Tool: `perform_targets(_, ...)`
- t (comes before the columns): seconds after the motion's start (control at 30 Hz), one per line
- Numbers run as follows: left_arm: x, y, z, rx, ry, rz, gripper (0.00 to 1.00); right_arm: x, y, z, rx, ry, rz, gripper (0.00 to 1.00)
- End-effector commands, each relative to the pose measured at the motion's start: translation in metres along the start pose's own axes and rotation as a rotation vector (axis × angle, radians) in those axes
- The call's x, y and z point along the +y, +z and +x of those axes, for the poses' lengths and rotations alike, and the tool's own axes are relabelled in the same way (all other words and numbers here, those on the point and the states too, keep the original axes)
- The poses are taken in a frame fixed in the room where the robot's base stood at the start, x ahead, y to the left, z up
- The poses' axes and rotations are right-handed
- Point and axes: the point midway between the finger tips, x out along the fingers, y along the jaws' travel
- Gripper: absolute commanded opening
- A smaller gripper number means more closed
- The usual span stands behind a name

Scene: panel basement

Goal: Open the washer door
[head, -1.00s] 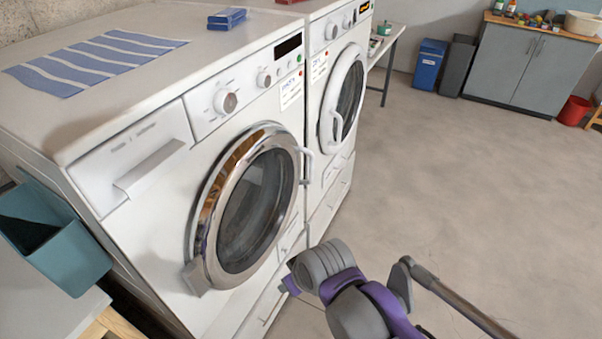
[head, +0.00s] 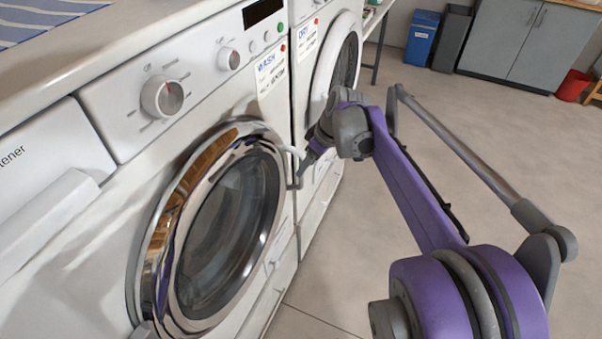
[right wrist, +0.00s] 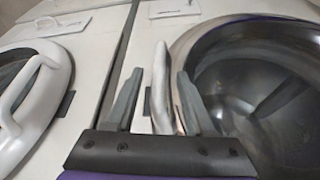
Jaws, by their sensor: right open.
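The washer (head: 110,170) stands at the left in the head view, marked with a WASH label. Its round door (head: 225,235), a chrome ring around dark glass, appears shut. The white door handle (head: 291,150) is at the ring's right edge and partly hidden. My right gripper (head: 302,168) is at this handle. In the right wrist view my open right gripper (right wrist: 157,100) has a finger on each side of the white handle (right wrist: 160,85), with gaps showing. The washer door (right wrist: 265,75) fills the right of that view. My left gripper is not in view.
The dryer (head: 325,60) stands right beside the washer; its white door ring also shows in the right wrist view (right wrist: 50,55). The floor (head: 540,150) to the right is clear. A blue bin (head: 421,40) and a grey cabinet (head: 515,40) stand at the back.

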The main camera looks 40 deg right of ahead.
Motion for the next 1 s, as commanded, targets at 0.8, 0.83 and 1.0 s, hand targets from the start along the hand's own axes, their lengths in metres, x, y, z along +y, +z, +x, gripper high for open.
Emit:
perform_targets(0.8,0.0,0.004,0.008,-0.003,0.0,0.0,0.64,0.0,0.0,0.048,0.0,0.0,0.001,0.28)
perform_targets(0.83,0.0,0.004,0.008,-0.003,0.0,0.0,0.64,-0.001,0.0,0.048,0.0,0.0,0.001,0.23)
perform_targets(1.0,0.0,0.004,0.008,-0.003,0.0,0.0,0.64,-0.001,0.0,0.048,0.0,0.0,0.001,0.0)
